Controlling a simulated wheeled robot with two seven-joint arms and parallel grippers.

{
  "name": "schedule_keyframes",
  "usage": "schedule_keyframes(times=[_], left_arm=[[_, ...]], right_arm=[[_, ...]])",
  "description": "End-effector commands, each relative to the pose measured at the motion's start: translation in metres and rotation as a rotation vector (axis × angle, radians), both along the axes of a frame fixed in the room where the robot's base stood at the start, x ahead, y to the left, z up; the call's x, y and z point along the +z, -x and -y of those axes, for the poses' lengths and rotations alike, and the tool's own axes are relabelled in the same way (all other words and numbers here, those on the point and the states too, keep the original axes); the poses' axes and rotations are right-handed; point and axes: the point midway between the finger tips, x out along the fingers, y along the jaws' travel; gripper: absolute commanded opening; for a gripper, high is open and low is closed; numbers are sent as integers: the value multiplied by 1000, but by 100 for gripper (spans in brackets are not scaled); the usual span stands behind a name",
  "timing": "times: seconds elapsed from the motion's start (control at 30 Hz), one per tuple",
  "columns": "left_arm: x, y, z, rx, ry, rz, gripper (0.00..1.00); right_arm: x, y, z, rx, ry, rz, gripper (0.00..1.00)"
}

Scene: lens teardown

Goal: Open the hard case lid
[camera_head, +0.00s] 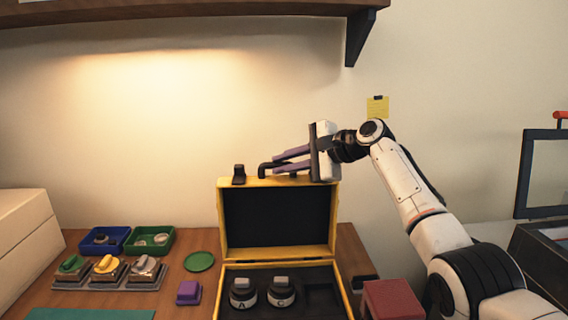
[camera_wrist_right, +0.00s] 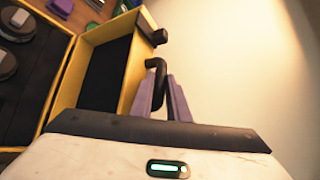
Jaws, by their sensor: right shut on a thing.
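The yellow hard case (camera_head: 347,292) stands on the table with its lid (camera_head: 277,218) raised to about upright, dark lining facing me. The lid also shows in the right wrist view (camera_wrist_right: 105,72). My right gripper (camera_head: 275,162) is at the top edge of the lid, its purple fingers shut on a black bent handle (camera_wrist_right: 157,72). A black latch (camera_head: 239,174) stands on the same edge to the left. Two round lens parts (camera_head: 243,291) (camera_head: 281,290) sit in the dark foam, beside a square recess. My left gripper is not in view.
Blue (camera_head: 105,251) and green (camera_head: 150,252) bins, a rack with coloured knobs (camera_head: 107,265), a green disc (camera_head: 200,262) and a purple block (camera_head: 188,292) lie left of the case. A red box (camera_head: 392,299) is at the right. A shelf (camera_head: 180,12) hangs above.

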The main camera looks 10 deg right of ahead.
Motion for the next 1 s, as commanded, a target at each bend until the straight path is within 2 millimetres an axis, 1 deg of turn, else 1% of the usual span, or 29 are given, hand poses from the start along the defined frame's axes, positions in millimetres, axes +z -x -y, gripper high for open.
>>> schedule_keyframes(times=[0.03, 0.07, 0.1, 0.17, 0.57, 0.77, 1.0], left_arm=[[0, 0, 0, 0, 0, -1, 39], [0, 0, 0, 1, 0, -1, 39], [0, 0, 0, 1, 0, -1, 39], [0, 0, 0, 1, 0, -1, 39], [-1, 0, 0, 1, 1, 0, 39], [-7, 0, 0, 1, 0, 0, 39], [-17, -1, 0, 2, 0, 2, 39]], right_arm=[[13, -3, 2, -10, -6, 29, 0], [13, -3, 2, -10, -6, 29, 16], [13, -3, 2, -10, -6, 28, 23], [13, -3, 2, -10, -6, 27, 33], [7, -1, 3, -7, -3, 17, 33], [13, 11, 16, -7, -3, 18, 33], [31, 38, 45, -9, -3, 21, 33]])
